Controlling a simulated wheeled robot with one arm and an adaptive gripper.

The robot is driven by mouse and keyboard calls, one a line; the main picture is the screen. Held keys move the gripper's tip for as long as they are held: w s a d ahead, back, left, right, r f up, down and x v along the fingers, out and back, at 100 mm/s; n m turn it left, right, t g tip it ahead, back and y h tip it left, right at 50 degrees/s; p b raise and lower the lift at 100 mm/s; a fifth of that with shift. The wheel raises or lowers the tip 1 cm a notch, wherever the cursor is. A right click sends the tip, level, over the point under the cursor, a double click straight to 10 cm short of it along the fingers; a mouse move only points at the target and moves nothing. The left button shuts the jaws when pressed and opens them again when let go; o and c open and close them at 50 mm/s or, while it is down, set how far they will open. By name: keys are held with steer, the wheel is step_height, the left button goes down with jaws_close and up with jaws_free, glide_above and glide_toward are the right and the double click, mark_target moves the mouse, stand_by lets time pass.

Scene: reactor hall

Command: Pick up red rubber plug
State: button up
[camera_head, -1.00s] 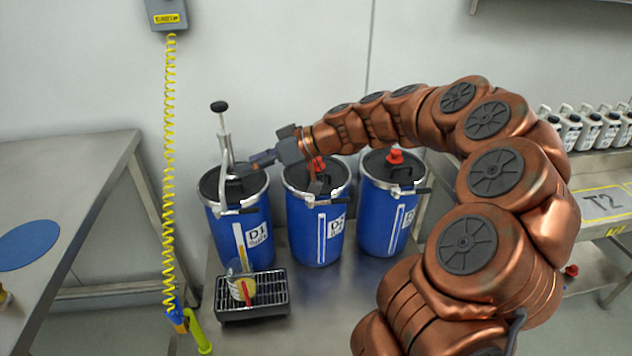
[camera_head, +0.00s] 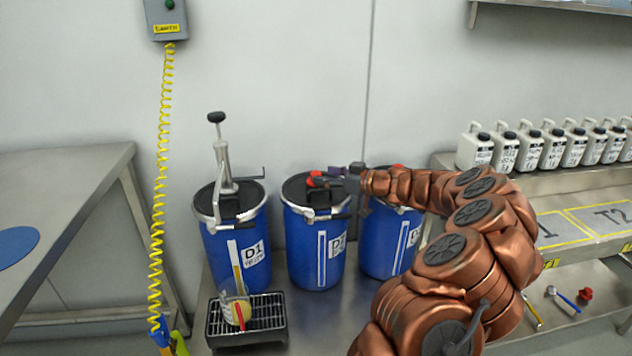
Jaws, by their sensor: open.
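A red rubber plug (camera_head: 314,179) sits on the dark lid of the middle blue drum (camera_head: 306,250). Another red plug (camera_head: 397,168) shows only in part on the right blue drum (camera_head: 383,255), behind my arm. My gripper (camera_head: 329,174) is open over the middle drum's lid, at the right side of its red plug. It partly covers that plug, and I cannot tell whether they touch.
The left drum, D1 (camera_head: 257,235), carries a tall hand pump (camera_head: 222,155). A black grated tray (camera_head: 270,325) holding a beaker (camera_head: 236,310) stands in front. White canisters (camera_head: 527,148) line the right bench. A yellow coiled cord (camera_head: 160,180) hangs at left.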

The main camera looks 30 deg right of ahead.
mark_target(316, 172)
steer(key=x, duration=0.4)
steer(key=c, duration=1.1)
